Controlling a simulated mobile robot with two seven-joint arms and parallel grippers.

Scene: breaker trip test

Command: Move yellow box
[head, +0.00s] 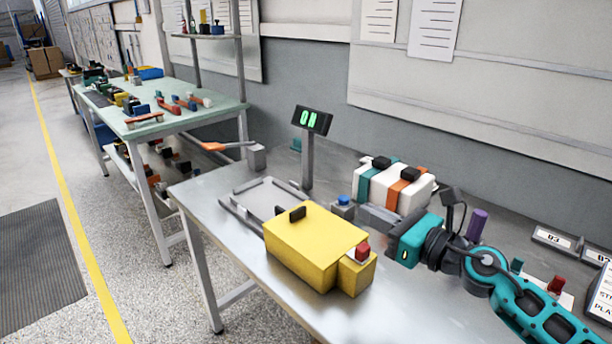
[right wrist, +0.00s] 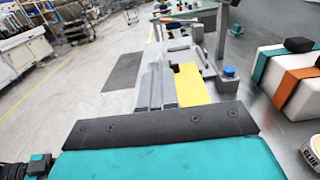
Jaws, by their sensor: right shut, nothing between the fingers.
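The yellow box (head: 312,245) rests on the metal table. It has a black handle on top and a smaller yellow block with a red switch (head: 362,251) at its right end. In the right wrist view, part of the yellow box (right wrist: 191,87) shows beyond the fingers. My right gripper (head: 366,213) is shut and empty. It is behind and right of the box, apart from it in the head view. Its grey fingers also show in the right wrist view (right wrist: 153,85). My left gripper is not in view.
A grey rail frame (head: 262,199) lies left of the box. A post carries a display (head: 312,120) reading ON. A blue button (head: 344,200) stands behind the box. A white case (head: 395,187) with straps and a purple cylinder (head: 477,224) stand near my right arm. The front-left tabletop is clear.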

